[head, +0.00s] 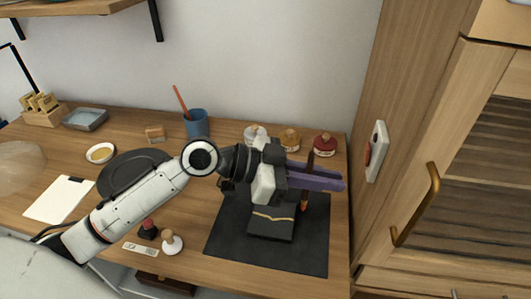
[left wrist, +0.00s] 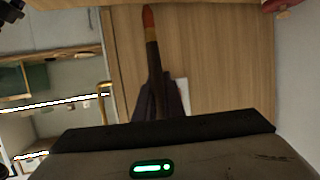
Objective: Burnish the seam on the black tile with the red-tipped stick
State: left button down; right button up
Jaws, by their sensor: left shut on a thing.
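The black tile (head: 272,230) lies on a dark mat (head: 225,236), with a thin gold seam (head: 273,217) across it. My left gripper (head: 308,178) has purple fingers and is shut on a dark stick (head: 304,197), just above and to the right of the tile. The stick points downward, its orange-red tip beside the tile's right edge in the head view. I cannot tell if the tip touches anything. In the left wrist view, the stick (left wrist: 152,60) extends from the fingers with its red tip at the top. My right gripper is not in view.
A blue cup (head: 197,125) with an orange-red rod stands behind. Several jars, including a red one (head: 325,145), line the back. A black plate (head: 130,171), a white-based stamp (head: 172,243) and a clipboard (head: 60,199) lie left. A wooden cabinet (head: 440,150) bounds the right.

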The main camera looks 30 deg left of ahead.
pick_arm(q)
jog(key=shift+r, duration=1.7)
